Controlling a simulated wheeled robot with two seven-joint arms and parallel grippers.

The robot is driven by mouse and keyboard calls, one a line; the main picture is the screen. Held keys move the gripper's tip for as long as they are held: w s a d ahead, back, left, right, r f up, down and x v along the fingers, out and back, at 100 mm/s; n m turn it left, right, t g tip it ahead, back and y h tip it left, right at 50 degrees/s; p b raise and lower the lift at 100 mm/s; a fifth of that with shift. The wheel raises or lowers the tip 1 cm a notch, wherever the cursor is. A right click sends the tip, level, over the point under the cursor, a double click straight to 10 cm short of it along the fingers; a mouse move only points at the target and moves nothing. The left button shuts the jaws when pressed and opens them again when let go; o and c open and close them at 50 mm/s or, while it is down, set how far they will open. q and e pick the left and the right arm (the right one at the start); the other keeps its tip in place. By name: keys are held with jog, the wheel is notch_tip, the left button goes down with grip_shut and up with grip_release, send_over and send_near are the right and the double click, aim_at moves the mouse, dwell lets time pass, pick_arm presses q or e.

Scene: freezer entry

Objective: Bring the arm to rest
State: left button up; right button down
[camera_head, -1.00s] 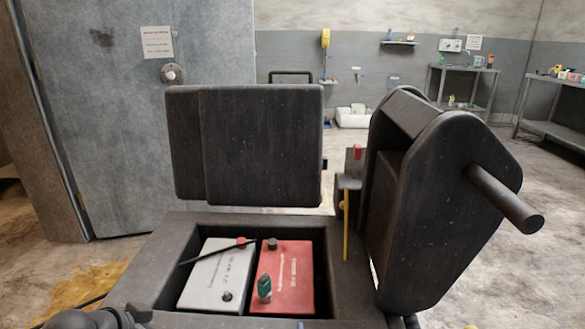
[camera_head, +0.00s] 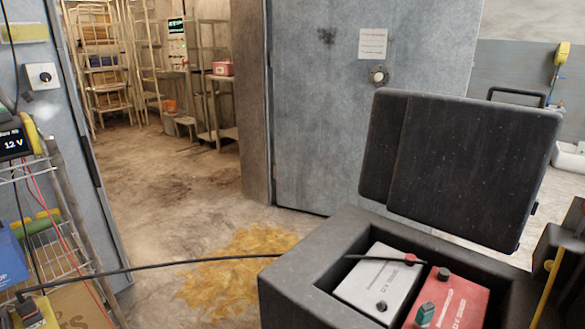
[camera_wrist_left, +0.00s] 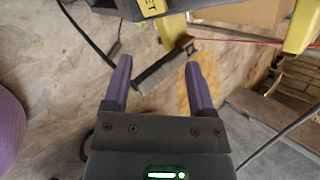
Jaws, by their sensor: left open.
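My left gripper (camera_wrist_left: 158,66) shows in the left wrist view, with two purple fingers spread wide and nothing between them. It is above a stained concrete floor (camera_wrist_left: 150,100), with a dark bar-like part beyond its fingertips. Neither gripper shows in the head view. My right gripper is in no view.
An open black case (camera_head: 300,275) at the lower right of the head view holds a white battery (camera_head: 378,283) and a red battery (camera_head: 453,298). A wire shelf (camera_head: 50,180) stands at left; floor before the doorway is clear.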

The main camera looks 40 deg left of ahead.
pick_arm(q)
jog(key=s+d+f+n+h, duration=0.15)
jog(key=d+f, duration=0.25)
jog(key=d, duration=0.7)
jog(key=s+d+f+g+h, duration=0.1)
jog(key=s+d+f+h, duration=0.3)
jog(key=d, duration=0.6)
jog(key=s+d+f+n+h, duration=0.1)
jog(key=d+f, duration=0.4)
jog(key=d, duration=0.6)
notch_tip(320, 180, up, 10)
jog(key=w+d+t+p, duration=0.1)
jog(key=w+d+p, duration=0.1)
jog(key=p, duration=0.8)
jog(key=shift+w+d+p, duration=0.25)
jog(key=shift+w+p, duration=0.15)
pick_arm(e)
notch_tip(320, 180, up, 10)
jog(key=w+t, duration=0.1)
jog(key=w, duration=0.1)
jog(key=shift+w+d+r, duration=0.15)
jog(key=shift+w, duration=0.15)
pick_arm(q)
jog(key=shift+h, duration=0.25)
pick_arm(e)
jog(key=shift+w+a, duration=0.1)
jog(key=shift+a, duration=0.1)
